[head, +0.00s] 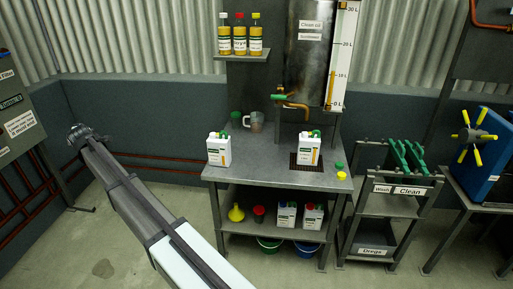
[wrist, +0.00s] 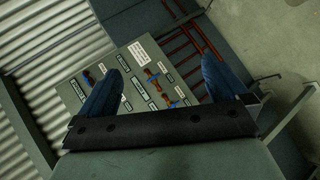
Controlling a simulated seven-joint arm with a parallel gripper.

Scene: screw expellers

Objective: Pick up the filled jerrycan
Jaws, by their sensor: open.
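Two white jerrycans with green labels stand upright on the metal table in the head view. The left jerrycan (head: 218,152) stands near the table's left front. The right jerrycan (head: 308,151) stands on a dark drain grate below the brass tap (head: 291,101). My gripper (head: 78,133) is far to the left of the table, apart from both cans. In the wrist view my gripper (wrist: 164,70) has its two blue fingers wide apart with nothing between them, facing a grey labelled panel.
Small green and yellow caps (head: 341,175) lie at the table's right edge. A bottle shelf (head: 242,55) hangs above. The table's middle is clear between the cans.

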